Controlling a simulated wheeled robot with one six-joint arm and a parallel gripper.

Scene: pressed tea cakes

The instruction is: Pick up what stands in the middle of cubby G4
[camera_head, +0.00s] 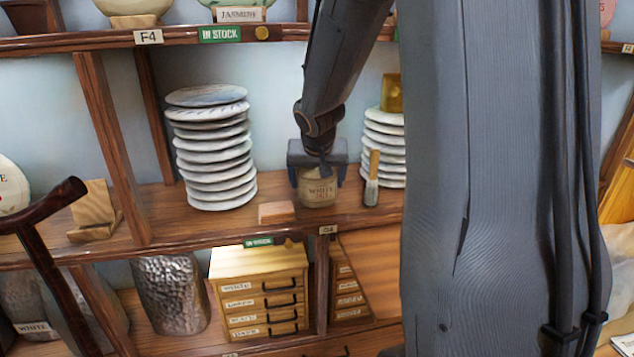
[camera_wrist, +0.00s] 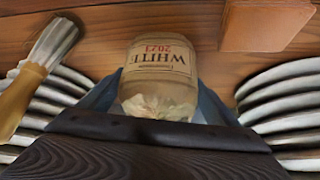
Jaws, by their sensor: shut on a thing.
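A beige paper-wrapped piece of tea (camera_head: 318,193) with a "WHITE" label stands in the cubby over the G4 tag (camera_head: 328,230), between two stacks of plates. In the wrist view the wrapped tea (camera_wrist: 160,72) shows "WHITE 2023" and a crumpled paper end toward the gripper. My gripper (camera_head: 317,180) reaches in from above, with one finger on each side of the tea, shut on it. Its base looks to be at shelf level; I cannot tell whether it touches the board. The fingers (camera_wrist: 158,105) partly hide its sides.
A tall plate stack (camera_head: 212,150) stands left and another plate stack (camera_head: 384,140) right, with a yellow block (camera_head: 392,92) on top. A brush (camera_head: 371,185) stands close right of the tea. A flat wooden block (camera_head: 276,212) lies at front left. The shelf above (camera_head: 100,41) limits height.

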